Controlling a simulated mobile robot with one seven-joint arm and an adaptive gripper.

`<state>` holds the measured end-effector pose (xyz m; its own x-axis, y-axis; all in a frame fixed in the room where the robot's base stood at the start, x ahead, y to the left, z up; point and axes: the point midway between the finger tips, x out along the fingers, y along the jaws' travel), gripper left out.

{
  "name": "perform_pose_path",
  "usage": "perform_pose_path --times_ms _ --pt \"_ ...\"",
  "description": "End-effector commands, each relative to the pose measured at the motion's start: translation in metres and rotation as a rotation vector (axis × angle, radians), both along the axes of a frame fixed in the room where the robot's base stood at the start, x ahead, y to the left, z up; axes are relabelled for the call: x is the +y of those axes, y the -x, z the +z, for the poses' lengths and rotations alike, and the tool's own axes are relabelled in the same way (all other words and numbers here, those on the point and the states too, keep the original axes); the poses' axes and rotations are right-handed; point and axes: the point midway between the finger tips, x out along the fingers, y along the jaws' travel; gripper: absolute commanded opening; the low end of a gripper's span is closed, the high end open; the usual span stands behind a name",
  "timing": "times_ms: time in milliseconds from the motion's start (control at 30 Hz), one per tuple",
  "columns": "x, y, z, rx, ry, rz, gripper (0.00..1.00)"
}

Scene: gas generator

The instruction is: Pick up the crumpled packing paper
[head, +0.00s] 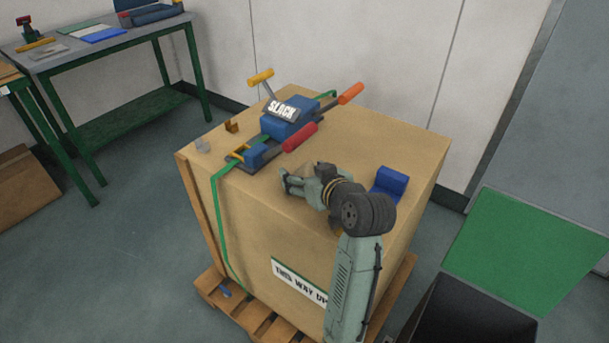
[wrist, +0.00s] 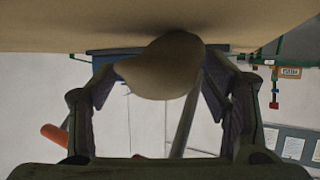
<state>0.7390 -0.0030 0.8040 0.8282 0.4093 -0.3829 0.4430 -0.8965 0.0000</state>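The crumpled packing paper (wrist: 160,68) is a rounded tan lump in the wrist view, lying against the top of the cardboard-coloured crate. In the head view only a small tan bit (head: 304,170) shows beside my gripper; the rest is hidden by the fingers. My gripper (head: 291,182) is low over the crate top, reaching left. In the wrist view the fingers (wrist: 160,82) are spread wide with the paper between them. The paper's left edge overlaps the left pad and its right edge lies close to the right pad; contact is unclear.
The crate (head: 245,215) stands on a wooden pallet (head: 248,318). Behind my gripper are a blue strapping tool (head: 283,125) with red and orange handles and a "SLACK" sign. A dark open bin (head: 470,315) with a green panel stands lower right.

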Motion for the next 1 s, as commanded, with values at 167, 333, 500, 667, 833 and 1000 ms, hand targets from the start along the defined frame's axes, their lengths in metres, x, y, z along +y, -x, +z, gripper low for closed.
perform_pose_path --times_ms 167,333,500,667,833,1000 --pt "0.000 0.000 0.000 0.000 0.000 0.000 0.55" --pt "0.000 0.000 0.000 0.000 0.000 0.000 0.44" --pt "0.000 0.000 0.000 -0.001 0.000 0.000 0.37" --pt "0.000 0.000 0.001 0.000 0.000 0.000 0.37" --pt "0.001 -0.003 0.007 0.000 0.000 0.000 0.37" --pt "0.006 -0.012 0.023 -0.001 0.000 0.001 0.37"
